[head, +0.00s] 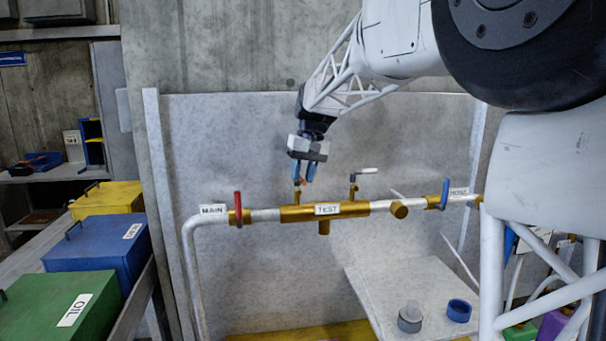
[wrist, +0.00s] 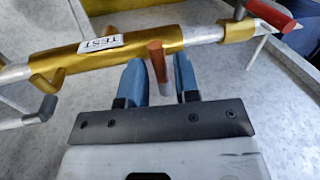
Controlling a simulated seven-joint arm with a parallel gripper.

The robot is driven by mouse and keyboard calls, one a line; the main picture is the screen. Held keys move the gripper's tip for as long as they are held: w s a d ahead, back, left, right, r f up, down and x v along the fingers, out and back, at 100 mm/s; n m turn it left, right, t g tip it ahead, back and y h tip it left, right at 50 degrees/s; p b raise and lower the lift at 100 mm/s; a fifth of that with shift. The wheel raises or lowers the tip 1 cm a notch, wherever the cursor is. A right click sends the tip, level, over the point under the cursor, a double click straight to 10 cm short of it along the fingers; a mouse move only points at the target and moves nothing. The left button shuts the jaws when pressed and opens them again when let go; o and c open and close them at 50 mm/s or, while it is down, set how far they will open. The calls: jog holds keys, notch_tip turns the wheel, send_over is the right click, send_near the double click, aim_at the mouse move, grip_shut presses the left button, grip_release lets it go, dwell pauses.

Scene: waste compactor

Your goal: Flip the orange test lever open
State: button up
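In the head view my gripper (head: 303,172) points down just above the left part of the gold TEST pipe (head: 295,213). There, the lever (head: 299,184) shows only as a small orange bit at the fingertips, mostly hidden. My gripper is open and holds nothing.
A red lever (head: 238,208) stands at MAIN on the left and a blue lever (head: 445,193) on the right. A white-handled lever (head: 364,171) is close on the right of my gripper. The grey panel (head: 230,130) stands behind the pipe.

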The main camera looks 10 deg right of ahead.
grip_shut()
jog(key=shift+a, duration=0.1)
jog(key=shift+a+m, duration=0.2)
jog(key=shift+m, duration=0.5)
jog(key=shift+o, duration=1.4)
grip_release()
notch_tip(320, 180, up, 8)
jog(key=d, duration=0.1)
jog(key=shift+d+f, duration=0.15)
jog(key=shift+d, duration=0.15)
jog(key=shift+s, duration=0.15)
